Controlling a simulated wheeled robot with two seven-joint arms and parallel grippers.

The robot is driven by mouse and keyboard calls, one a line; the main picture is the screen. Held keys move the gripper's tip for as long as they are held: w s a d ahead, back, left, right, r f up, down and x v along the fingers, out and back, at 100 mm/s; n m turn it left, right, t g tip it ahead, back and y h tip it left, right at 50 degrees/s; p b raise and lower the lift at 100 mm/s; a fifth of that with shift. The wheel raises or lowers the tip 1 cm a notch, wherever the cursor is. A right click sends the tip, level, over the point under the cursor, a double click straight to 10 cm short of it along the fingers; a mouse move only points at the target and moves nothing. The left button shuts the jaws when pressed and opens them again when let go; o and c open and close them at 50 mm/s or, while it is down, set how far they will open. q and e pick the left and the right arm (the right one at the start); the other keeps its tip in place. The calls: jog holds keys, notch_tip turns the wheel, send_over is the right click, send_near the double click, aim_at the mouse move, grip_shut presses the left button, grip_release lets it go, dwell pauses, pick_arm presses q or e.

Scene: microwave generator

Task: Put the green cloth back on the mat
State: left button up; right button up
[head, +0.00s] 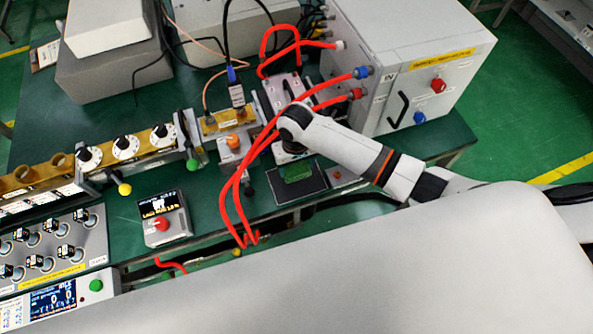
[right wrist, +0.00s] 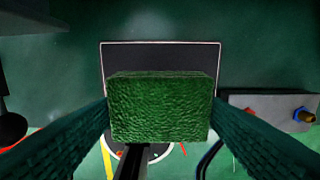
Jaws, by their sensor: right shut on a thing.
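The green cloth (right wrist: 162,108) is a thick, textured block between the two fingers of my right gripper (right wrist: 160,100), which is shut on it. Behind it in the right wrist view lies the dark mat (right wrist: 160,55) with a thin pale border. In the head view the cloth (head: 297,172) shows over the dark mat (head: 287,190), near the table's front edge. My right gripper (head: 293,150) is there mostly hidden under my arm. Whether the cloth touches the mat cannot be told. My left gripper is not in view.
A small box with a red button (head: 160,222) stands to the left. Red cables (head: 232,190) hang over the front edge beside the mat. A white generator cabinet (head: 415,75) stands behind my right arm. A device with an orange knob (head: 233,148) is left of the mat.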

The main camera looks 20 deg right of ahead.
aim_at(297, 173)
jog(key=shift+f, duration=2.4)
jog(key=shift+f, duration=0.15)
jog(key=o, duration=0.9)
jog(key=shift+o, duration=0.2)
notch_tip(297, 173, up, 12)
jog(key=shift+r, duration=0.2)
